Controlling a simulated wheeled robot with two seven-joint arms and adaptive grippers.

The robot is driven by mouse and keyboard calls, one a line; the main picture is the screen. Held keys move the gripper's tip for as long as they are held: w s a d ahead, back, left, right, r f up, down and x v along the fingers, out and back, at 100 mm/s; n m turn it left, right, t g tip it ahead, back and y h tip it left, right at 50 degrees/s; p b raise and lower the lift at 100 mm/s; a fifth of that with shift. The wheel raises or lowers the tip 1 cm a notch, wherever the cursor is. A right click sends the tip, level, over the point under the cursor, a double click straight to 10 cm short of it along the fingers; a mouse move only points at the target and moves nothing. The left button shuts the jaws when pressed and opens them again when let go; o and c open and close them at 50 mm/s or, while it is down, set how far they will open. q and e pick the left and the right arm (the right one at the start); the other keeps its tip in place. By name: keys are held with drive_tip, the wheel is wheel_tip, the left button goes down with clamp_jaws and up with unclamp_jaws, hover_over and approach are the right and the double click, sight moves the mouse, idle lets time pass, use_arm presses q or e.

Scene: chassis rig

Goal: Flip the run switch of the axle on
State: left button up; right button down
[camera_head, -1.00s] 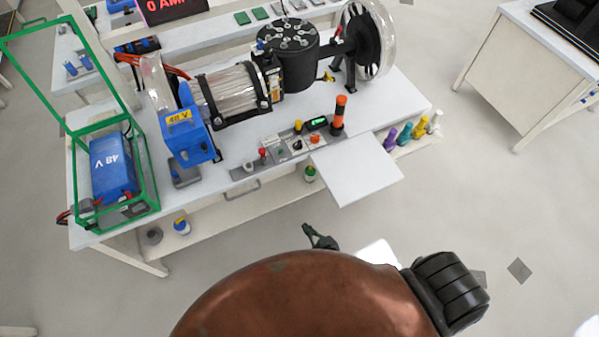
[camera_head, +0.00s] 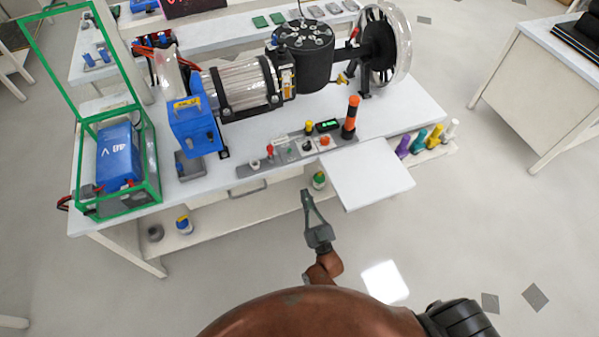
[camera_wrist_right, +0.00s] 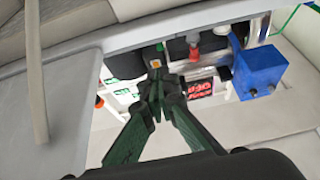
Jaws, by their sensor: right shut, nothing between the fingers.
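The axle rig (camera_head: 250,85), a motor, black drum and wheel in line, stands on a white bench (camera_head: 405,95). A grey control strip (camera_head: 245,171) lies along its front edge, with a red-topped control (camera_head: 269,151), a black knob (camera_head: 307,146), an orange button (camera_head: 325,142) and a green-lit display (camera_head: 327,125). I cannot tell which control is the run switch, nor its position. My right gripper (camera_head: 306,194) is shut and empty, in front of the bench edge, below the strip in the picture. In the right wrist view its fingertips (camera_wrist_right: 156,76) are together. My left gripper is out of view.
A white shelf (camera_head: 365,180) juts from the bench front, right of my right gripper. An orange-black column (camera_head: 350,118) stands at the strip's right end. A green frame (camera_head: 153,175) surrounds a blue battery (camera_head: 118,160) at left. Open floor lies in front.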

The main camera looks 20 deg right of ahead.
sight(293, 160)
drive_tip(key=b+x, duration=0.1)
drive_tip(key=x, duration=1.2)
drive_tip(key=shift+w+r, duration=0.1)
drive_tip(key=shift+w, duration=0.2)
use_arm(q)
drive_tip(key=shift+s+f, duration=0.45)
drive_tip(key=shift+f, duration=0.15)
